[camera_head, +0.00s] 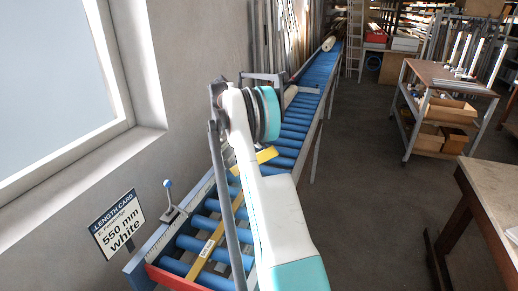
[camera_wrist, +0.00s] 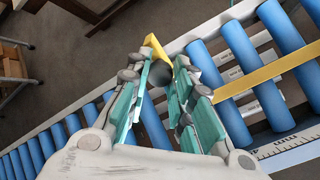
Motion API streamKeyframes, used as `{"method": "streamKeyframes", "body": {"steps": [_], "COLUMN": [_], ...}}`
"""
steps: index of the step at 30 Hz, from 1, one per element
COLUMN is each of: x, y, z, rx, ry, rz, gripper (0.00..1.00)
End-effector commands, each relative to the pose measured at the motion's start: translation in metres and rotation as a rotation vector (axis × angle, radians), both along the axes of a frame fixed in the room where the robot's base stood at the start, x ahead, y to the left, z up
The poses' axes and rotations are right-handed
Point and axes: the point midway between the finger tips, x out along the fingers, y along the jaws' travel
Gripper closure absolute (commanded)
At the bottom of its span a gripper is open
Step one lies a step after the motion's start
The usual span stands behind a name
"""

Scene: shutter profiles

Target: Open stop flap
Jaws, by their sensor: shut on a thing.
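My gripper (camera_wrist: 162,66) points at the roller conveyor, its teal-padded fingers closed around a dark round knob (camera_wrist: 160,73). A bent yellow piece (camera_wrist: 155,46), which looks like the stop flap, stands right beyond the fingertips by the conveyor's side rail; the fingers hide how it joins the knob. In the head view a yellow piece (camera_head: 266,156) shows beside my arm over the rollers, partly covered by the arm. My arm hides the gripper there. I cannot tell the flap's exact angle.
A yellow strip (camera_head: 206,249) lies across the near blue rollers; it also shows in the wrist view (camera_wrist: 255,77). A blue-knobbed lever (camera_head: 169,187) and length card (camera_head: 118,224) stand at the left. A cart (camera_head: 440,77) and table (camera_head: 492,184) stand right; the floor between is clear.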

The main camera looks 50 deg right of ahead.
Motion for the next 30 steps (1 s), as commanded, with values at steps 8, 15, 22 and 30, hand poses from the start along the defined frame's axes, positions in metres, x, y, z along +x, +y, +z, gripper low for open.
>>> {"method": "streamKeyframes", "body": {"steps": [8,15,22,30], "x": [0.0110,0.0122,0.0122,0.0120], "y": [0.0025,0.0026,0.0026,0.0027], "z": [0.0107,0.0118,0.0117,0.0118], "rx": [-0.020,-0.023,-0.023,-0.023], "ry": [0.069,0.079,0.077,0.077], "rz": [0.001,0.002,0.001,0.000], "gripper": [1.00,1.00,0.77,0.57]}}
